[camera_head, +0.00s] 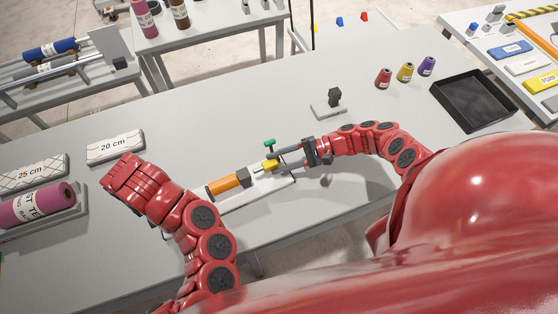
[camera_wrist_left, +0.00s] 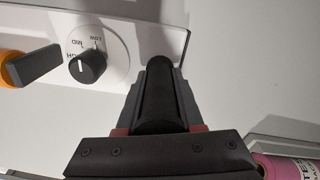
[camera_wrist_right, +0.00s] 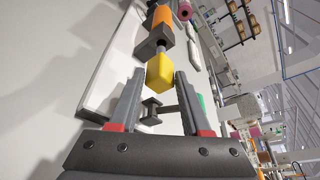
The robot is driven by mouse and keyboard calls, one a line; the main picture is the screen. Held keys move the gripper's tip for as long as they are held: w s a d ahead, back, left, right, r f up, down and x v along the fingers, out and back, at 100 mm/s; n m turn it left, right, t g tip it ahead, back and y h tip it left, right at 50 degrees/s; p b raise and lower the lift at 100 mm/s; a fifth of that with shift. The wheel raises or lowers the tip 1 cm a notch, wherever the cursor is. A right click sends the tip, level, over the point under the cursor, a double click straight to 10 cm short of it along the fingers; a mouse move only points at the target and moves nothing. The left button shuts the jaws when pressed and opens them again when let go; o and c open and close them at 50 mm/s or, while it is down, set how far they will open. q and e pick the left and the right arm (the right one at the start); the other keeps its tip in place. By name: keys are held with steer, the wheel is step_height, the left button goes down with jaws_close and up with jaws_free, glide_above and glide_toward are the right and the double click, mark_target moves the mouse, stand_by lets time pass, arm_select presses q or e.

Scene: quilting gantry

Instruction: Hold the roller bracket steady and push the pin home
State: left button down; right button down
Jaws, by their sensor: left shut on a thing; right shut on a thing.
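A white fixture plate (camera_head: 245,202) lies on the table. It bears an orange cylinder (camera_head: 224,185), a dark block (camera_head: 236,177) and a yellow block (camera_head: 270,166). A green-topped piece (camera_head: 269,143) stands behind the yellow block. I cannot tell which part is the pin. My right gripper (camera_head: 287,161) has its fingers either side of the yellow block, which shows between the fingertips in the right wrist view (camera_wrist_right: 160,72). My left gripper (camera_wrist_left: 160,88) is shut on a black cylindrical handle (camera_wrist_left: 160,95) beside a dial (camera_wrist_left: 87,67). My left arm hides it in the head view.
Blocks marked 20 cm (camera_head: 115,147) and 25 cm (camera_head: 38,175) and a magenta roll (camera_head: 38,205) lie at left. A grey stand (camera_head: 333,104) is behind the fixture. Coloured cones (camera_head: 405,73) and a black tray (camera_head: 474,100) are at right.

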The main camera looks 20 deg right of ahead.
mark_target(263, 168)
steer(key=shift+s+a, duration=0.15)
steer(key=shift+a, duration=1.7)
steer(key=shift+a, duration=0.1)
steer(key=shift+c, duration=1.4)
jaws_free()
steer(key=v, duration=1.2)
arm_select(q)
steer(key=shift+c, duration=2.3)
jaws_free()
